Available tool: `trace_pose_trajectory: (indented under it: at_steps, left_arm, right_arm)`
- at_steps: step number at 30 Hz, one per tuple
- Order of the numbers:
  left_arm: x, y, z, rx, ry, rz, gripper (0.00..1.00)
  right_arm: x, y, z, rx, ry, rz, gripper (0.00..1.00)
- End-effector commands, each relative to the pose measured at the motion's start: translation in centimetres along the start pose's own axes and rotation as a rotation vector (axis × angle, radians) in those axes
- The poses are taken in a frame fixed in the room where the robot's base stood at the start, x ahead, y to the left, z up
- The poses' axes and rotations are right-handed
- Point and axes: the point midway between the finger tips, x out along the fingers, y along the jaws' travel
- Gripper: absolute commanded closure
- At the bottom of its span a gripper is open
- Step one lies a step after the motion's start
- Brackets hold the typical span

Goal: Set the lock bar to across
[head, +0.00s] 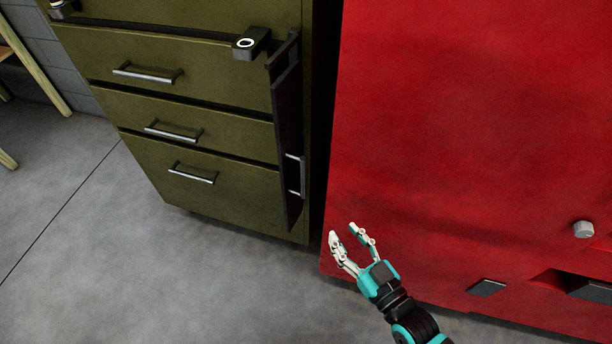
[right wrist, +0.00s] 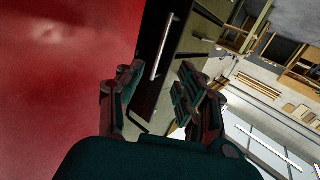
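The lock bar (head: 287,135) is a long dark bar at the right edge of the olive drawer cabinet (head: 225,185). It stands upright, swung clear of the drawer fronts, with a silver handle (head: 294,175) on its lower part. My right gripper (head: 344,233) is open and empty, below and to the right of the bar and apart from it. In the right wrist view, the dark bar (right wrist: 149,62) and its handle (right wrist: 164,48) show beyond and between the open fingers (right wrist: 158,88). My left gripper is out of view.
A dark block with a white ring (head: 246,43) sits on the cabinet front near the bar's top. A large red cabinet or machine (head: 450,130) stands close on the right, with a narrow dark gap between. The grey floor (head: 130,260) in front is clear.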

Motion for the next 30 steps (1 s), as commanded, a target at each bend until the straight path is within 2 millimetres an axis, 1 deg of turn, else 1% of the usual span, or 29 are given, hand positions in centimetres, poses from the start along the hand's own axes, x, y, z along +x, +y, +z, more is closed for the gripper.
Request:
trace_pose_trajectory:
  at_steps: [1,3,5,8,21,25,30]
  left_arm:
    - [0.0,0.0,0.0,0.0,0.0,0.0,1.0]
    - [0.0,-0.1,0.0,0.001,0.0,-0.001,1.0]
    - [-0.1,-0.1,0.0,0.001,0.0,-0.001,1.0]
    - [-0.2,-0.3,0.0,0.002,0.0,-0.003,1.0]
    - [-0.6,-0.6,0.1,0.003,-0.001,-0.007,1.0]
    - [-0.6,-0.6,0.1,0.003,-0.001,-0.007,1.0]
    - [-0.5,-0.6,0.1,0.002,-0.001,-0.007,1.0]
  right_arm:
    - [0.1,-0.3,-0.8,0.003,0.017,-0.006,0.64]
    - [0.5,-0.4,-1.3,0.005,0.029,-0.007,0.64]
    - [1.1,-0.3,-1.4,0.005,0.03,-0.007,0.64]
    - [2.7,-0.3,-1.5,0.005,0.032,-0.005,0.64]
    - [12.3,-0.3,-1.6,0.005,0.029,-0.006,0.64]
    - [14.7,-0.4,-1.6,0.004,0.027,-0.006,0.64]
    - [16.7,-0.4,-1.6,0.003,0.025,-0.007,0.64]
